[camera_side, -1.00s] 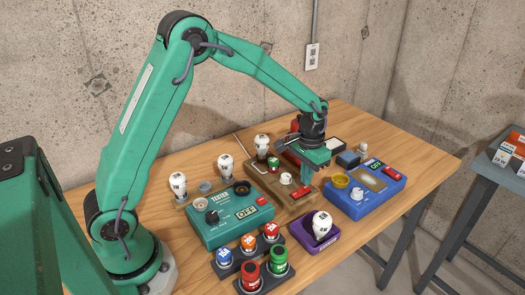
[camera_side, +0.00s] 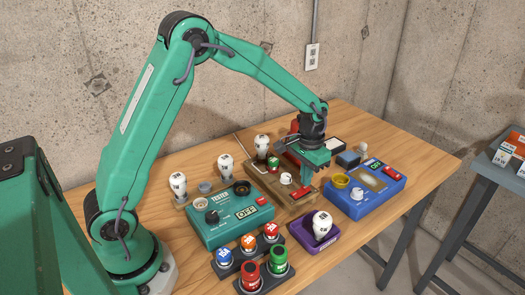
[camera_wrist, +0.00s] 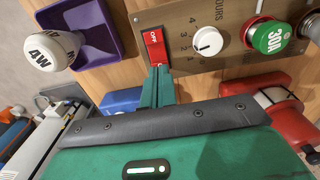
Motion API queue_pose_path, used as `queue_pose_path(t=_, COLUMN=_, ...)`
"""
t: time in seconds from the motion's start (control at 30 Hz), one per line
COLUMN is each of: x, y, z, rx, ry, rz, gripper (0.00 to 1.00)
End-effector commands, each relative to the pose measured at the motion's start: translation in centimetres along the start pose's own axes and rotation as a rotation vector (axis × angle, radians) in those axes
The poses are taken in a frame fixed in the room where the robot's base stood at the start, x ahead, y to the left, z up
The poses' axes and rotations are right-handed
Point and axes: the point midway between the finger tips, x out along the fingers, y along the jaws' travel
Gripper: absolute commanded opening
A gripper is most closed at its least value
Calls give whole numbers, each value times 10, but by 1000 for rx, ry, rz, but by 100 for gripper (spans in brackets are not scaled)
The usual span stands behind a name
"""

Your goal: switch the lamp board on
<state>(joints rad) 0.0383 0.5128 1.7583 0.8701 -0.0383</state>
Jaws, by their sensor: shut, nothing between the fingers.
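The lamp board (camera_side: 277,186) is a brown panel in the middle of the table. It carries a red rocker switch (camera_wrist: 156,47) marked OFF, a white hours dial (camera_wrist: 207,41) and a green 30A fuse (camera_wrist: 268,36). In the side view the red switch (camera_side: 301,193) shows just below my gripper (camera_side: 306,180). In the wrist view my gripper (camera_wrist: 160,72) is shut and empty, its green fingertips at the near end of the switch. I cannot tell whether they touch it.
The teal tester (camera_side: 228,218) stands left of the board, the blue box (camera_side: 364,190) to its right. A purple holder with a white bulb (camera_side: 322,224) is in front. Several bulbs stand in a rack at the back left. A red part (camera_wrist: 290,118) is close beside my gripper.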

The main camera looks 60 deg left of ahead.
Motion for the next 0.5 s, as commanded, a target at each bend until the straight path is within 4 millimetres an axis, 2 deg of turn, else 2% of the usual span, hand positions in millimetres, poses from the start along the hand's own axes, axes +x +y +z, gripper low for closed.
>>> queue_pose_path(t=0.5, x=6, y=0, z=0, rx=0, ry=-1, rz=0, gripper=0)
